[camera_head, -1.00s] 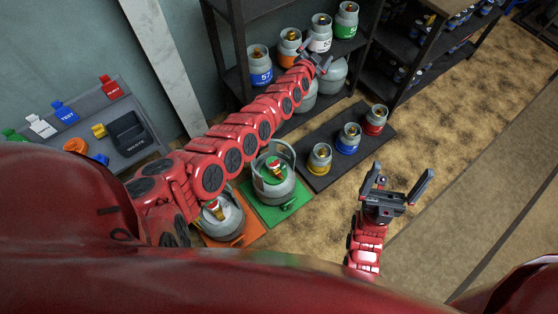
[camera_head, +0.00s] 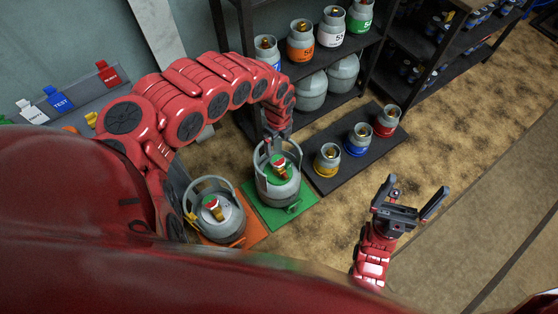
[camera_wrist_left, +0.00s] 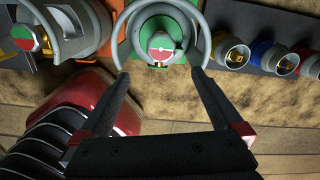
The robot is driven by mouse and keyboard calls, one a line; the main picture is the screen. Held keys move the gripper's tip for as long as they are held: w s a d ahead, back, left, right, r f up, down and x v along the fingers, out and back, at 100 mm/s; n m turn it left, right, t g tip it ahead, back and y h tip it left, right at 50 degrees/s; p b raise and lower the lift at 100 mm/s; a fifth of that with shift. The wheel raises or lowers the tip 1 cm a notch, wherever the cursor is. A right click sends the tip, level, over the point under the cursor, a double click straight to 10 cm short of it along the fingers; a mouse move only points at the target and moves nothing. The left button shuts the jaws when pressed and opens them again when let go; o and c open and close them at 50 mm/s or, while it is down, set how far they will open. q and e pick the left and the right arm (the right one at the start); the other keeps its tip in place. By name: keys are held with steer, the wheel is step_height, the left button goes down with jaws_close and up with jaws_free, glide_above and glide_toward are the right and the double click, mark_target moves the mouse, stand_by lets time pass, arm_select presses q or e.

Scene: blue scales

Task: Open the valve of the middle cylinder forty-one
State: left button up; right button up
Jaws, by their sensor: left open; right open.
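A grey gas cylinder (camera_head: 277,190) with a collar handle stands upright on a green mat (camera_head: 300,207). Its valve (camera_head: 277,166) has a red and green round top. In the left wrist view this valve (camera_wrist_left: 162,48) is ahead of and between my open fingers, inside the collar (camera_wrist_left: 203,40). My left gripper (camera_head: 272,138) is at the far side of that collar, open and empty; it also shows in the left wrist view (camera_wrist_left: 161,73). Another cylinder (camera_head: 222,222) stands on an orange mat (camera_head: 247,237). No number forty-one is readable. My right gripper (camera_head: 415,187) is open and empty.
Small cylinders with yellow (camera_head: 327,160), blue (camera_head: 357,140) and red (camera_head: 386,121) bands stand on a dark mat (camera_head: 330,182). A shelf (camera_head: 325,72) behind holds more cylinders. Labelled blocks sit on a grey board (camera_head: 88,100) at left. The floor at right is clear.

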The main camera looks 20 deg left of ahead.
arm_select(q)
step_height(320, 180, down, 11)
steer(key=b, duration=0.3)
steer(key=shift+d+b, duration=0.15)
steer(key=shift+b, duration=0.25)
steer(key=shift+w+f, duration=0.1)
steer(key=shift+f, duration=0.4)
steer(key=c, duration=1.2)
steer(key=shift+c, duration=0.2)
